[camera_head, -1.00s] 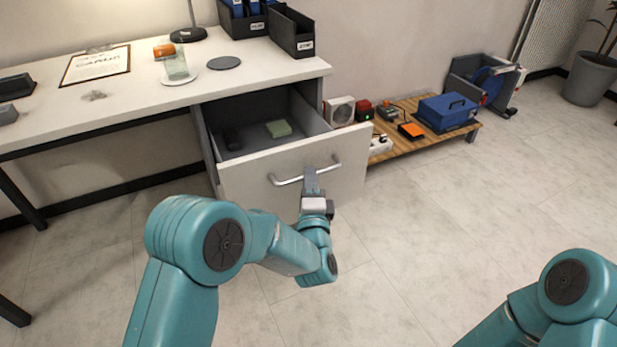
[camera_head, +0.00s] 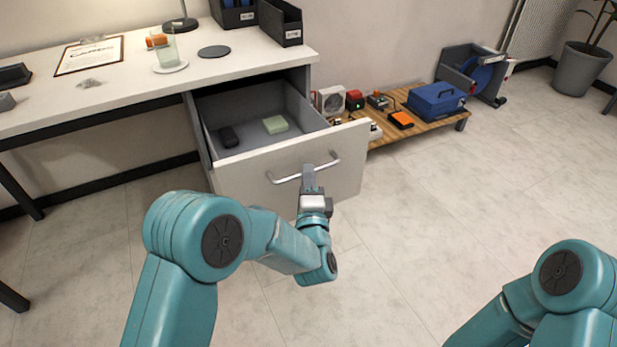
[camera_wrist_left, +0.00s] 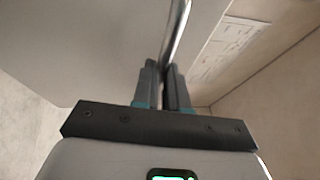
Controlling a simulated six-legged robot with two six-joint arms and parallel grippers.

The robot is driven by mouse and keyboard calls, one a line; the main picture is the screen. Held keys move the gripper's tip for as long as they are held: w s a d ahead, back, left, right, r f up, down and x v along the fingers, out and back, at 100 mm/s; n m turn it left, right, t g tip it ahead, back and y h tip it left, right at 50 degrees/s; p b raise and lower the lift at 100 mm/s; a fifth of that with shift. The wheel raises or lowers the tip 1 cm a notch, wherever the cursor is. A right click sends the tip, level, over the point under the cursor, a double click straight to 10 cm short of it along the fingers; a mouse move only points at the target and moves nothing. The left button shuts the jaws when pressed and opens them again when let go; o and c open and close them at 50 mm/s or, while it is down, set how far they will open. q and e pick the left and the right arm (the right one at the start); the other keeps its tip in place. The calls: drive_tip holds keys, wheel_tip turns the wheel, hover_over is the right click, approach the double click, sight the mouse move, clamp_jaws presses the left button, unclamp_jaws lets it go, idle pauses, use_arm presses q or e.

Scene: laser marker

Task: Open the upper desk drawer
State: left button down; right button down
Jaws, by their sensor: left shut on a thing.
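The upper desk drawer (camera_head: 235,179) is pulled well out from under the white desk (camera_head: 110,95). Inside it lie a dark object (camera_head: 229,137) and a pale green block (camera_head: 275,124). My left gripper (camera_head: 309,176) is at the metal bar handle (camera_head: 286,179) on the drawer front. In the left wrist view its two fingers (camera_wrist_left: 163,82) are shut on the handle bar (camera_wrist_left: 178,32). My right arm shows at the lower right of the head view, but its gripper is out of view.
A low wooden shelf (camera_head: 443,122) with a blue toolbox (camera_head: 436,101) and several small devices stands right of the drawer. A grey bin with a blue item (camera_head: 487,75) is beyond it. The floor in front of the drawer is clear.

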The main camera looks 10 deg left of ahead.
use_arm(q)
drive_tip(key=c, duration=1.2)
unclamp_jaws()
drive_tip(key=p+v, duration=0.2)
drive_tip(key=v, duration=1.4)
drive_tip(key=shift+s+p, duration=0.1)
drive_tip(key=shift+p, duration=0.3)
drive_tip(key=shift+a, duration=0.1)
